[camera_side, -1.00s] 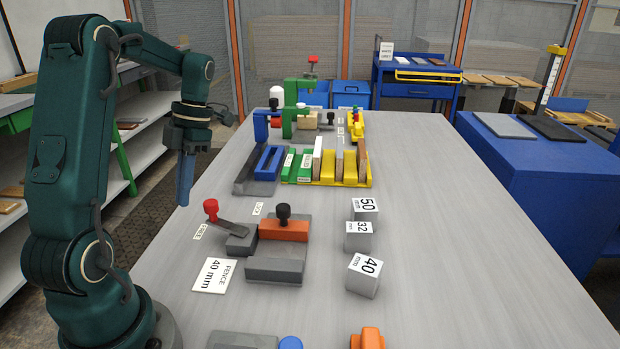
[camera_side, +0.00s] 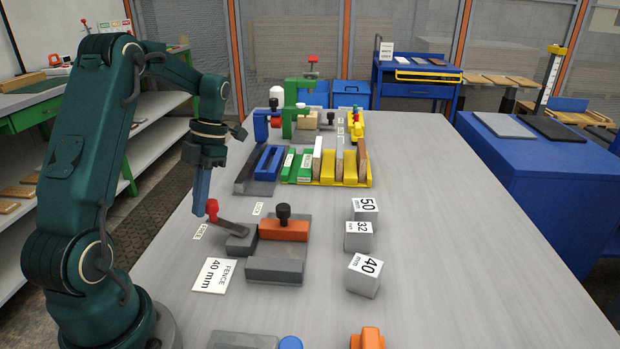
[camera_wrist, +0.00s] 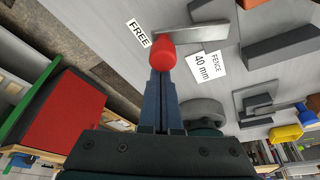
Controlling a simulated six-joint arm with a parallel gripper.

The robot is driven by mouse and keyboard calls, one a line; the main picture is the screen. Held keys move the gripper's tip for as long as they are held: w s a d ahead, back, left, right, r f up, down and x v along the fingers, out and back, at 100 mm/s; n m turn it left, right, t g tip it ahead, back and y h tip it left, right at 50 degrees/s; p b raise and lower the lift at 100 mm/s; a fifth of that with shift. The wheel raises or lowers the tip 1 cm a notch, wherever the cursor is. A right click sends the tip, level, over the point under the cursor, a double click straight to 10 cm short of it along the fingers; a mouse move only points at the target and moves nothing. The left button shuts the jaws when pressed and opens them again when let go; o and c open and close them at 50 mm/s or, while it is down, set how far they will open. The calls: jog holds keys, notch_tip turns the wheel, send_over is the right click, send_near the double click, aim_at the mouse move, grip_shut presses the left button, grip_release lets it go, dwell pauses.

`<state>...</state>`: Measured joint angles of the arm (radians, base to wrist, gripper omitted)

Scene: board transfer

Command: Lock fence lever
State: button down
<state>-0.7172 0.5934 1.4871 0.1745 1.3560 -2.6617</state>
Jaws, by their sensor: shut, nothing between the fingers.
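The fence lever is a grey bar with a red knob (camera_side: 211,207) on its left end, pointing toward the FREE label (camera_side: 200,231). The LOCK label (camera_side: 258,209) lies further right. The fence has an orange block (camera_side: 284,229) with a black knob between grey blocks. My gripper (camera_side: 199,213) is shut and empty, its blue fingertips down just left of the red knob. In the wrist view the tips end right at the red knob (camera_wrist: 161,55); I cannot tell whether they touch it. The lever bar (camera_wrist: 190,35) extends right from the knob.
A FENCE 40 mm card (camera_side: 214,275) lies in front of the lever. Marked blocks (camera_side: 363,275) stand to the right. A yellow rack (camera_side: 341,182) with boards and a blue fixture (camera_side: 266,165) stand behind. The table's right side is clear.

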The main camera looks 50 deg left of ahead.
jog(key=shift+w+a+m, duration=0.2)
jog(key=shift+w+m, duration=0.1)
jog(key=shift+m, duration=0.2)
dwell(0.3)
jog(key=shift+w+a+m+y, duration=0.25)
jog(key=shift+w+m, duration=0.1)
jog(key=shift+m, duration=0.2)
jog(key=shift+w+a+m+y, duration=0.15)
jog(key=shift+w+m+y, duration=0.15)
jog(key=shift+m, duration=0.25)
jog(key=w+m, duration=0.1)
jog(key=w+m+y, duration=0.1)
jog(key=m, duration=0.1)
jog(key=w+m, duration=0.1)
jog(key=shift+a+m, duration=0.3)
jog(key=w+m+t+y, duration=0.1)
jog(key=w+m, duration=0.1)
jog(key=m, duration=0.1)
jog(key=shift+w+d, duration=0.15)
jog(key=shift+w, duration=0.05)
jog(key=shift+w+d+m+t+y, duration=0.25)
jog(key=shift+w+m, duration=0.25)
jog(key=shift+m, duration=0.4)
jog(key=shift+w+d+m+t+y, duration=0.25)
jog(key=shift+w+m, duration=0.25)
jog(key=shift+m, duration=0.4)
